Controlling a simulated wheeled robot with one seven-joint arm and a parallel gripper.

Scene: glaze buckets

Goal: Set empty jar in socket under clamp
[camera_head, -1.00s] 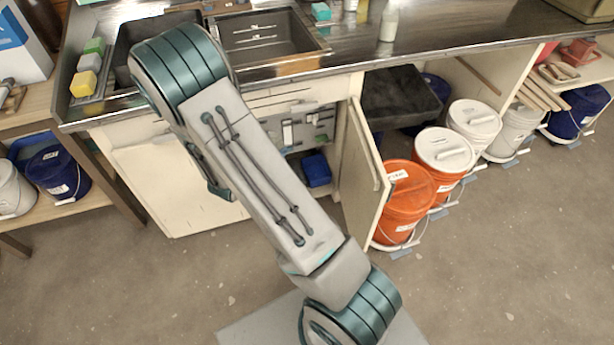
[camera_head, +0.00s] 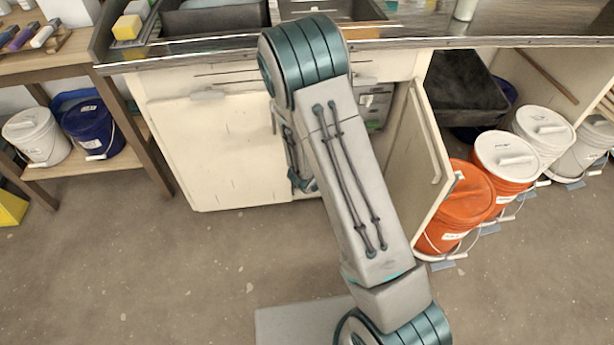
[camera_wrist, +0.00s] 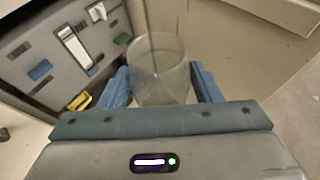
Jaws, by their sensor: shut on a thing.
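My gripper (camera_wrist: 162,92) is shut on a clear, empty glass jar (camera_wrist: 158,68) in the wrist view. Its blue fingers sit on the jar's left and right sides, and the jar's open rim shows between them. In the head view my arm hides the gripper and the jar. I cannot make out the socket or the clamp in either current view.
The open cabinet door (camera_head: 420,165) stands right of my arm. A grey panel (camera_wrist: 70,45) with small fittings fills the wrist view's left. An orange bucket (camera_head: 460,205) and white-lidded buckets (camera_head: 505,155) stand at right. A wooden shelf (camera_head: 80,160) holds buckets at left. Floor in front is clear.

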